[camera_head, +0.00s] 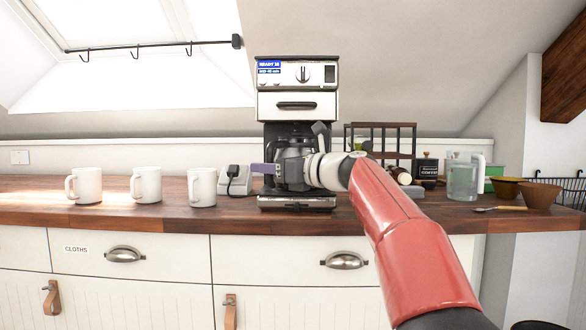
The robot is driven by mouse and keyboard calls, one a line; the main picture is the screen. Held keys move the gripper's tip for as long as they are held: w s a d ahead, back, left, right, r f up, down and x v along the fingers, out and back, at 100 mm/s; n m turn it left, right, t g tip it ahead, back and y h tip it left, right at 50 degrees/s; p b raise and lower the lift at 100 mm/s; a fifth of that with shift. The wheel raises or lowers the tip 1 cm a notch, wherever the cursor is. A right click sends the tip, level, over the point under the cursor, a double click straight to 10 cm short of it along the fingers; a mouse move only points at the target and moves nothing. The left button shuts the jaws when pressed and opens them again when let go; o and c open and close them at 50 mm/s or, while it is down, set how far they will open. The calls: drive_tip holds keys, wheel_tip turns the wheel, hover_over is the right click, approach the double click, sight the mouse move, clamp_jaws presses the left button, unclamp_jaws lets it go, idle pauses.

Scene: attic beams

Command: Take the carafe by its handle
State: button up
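The carafe (293,150) is a dark, glassy vessel inside the coffee maker (297,104), which stands on the wooden counter. My arm reaches in from the lower right, and its wrist and hand cover much of the carafe's front. The finger gap is hidden, so any grip on the carafe does not show.
Three white mugs (202,187) stand on the counter (130,213) at left. At right are a dark rack (381,138), a glass jug (462,182), a spoon (500,208) and brown bowls (540,195).

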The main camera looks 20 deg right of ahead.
drive_tip(key=shift+c, duration=0.2)
clamp_jaws()
drive_tip(key=shift+r, duration=0.25)
